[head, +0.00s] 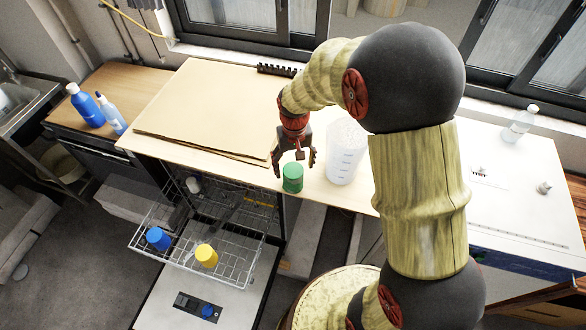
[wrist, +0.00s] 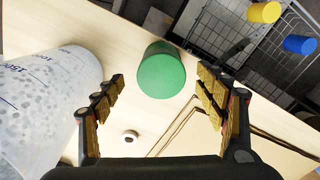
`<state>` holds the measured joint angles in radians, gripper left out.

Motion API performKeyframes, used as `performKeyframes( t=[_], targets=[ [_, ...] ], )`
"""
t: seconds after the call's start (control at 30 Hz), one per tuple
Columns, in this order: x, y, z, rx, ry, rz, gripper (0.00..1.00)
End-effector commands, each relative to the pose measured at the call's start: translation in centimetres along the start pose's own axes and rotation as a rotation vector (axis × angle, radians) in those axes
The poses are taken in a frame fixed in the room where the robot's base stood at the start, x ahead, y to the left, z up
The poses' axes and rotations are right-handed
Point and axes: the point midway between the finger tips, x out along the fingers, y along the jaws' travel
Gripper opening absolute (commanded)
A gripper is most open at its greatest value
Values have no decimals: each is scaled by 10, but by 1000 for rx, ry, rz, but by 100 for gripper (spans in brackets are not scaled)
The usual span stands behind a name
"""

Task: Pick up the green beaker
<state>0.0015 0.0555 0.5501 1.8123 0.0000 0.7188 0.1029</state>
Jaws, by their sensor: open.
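The green beaker (head: 292,177) stands near the front edge of the light wooden counter in the head view. In the wrist view the green beaker (wrist: 161,72) lies ahead of and between the fingertips, apart from both. My gripper (head: 296,160) is just above and behind the beaker in the head view. In the wrist view my gripper (wrist: 160,82) is open and empty, its fingers spread to either side.
A large translucent measuring container (head: 345,152) stands close to the right of the beaker. Brown boards (head: 205,105) lie on the counter to the left. Below the edge, an open dishwasher rack (head: 225,262) holds a blue cup (head: 158,238) and a yellow cup (head: 206,255).

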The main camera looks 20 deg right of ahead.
Motion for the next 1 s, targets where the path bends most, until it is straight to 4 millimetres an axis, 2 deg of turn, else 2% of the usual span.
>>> performKeyframes(
  t=[0.2, 0.43, 0.7, 0.93, 1.0],
  targets=[
    [24, 0, 0, 1, -7, 1, 72],
    [42, -1, -2, 0, -7, 1, 72],
    [78, -2, -4, 0, -7, 1, 72],
    [80, -2, -4, 0, -5, 1, 72],
    [80, -2, -4, 0, -5, 1, 69]
  ],
)
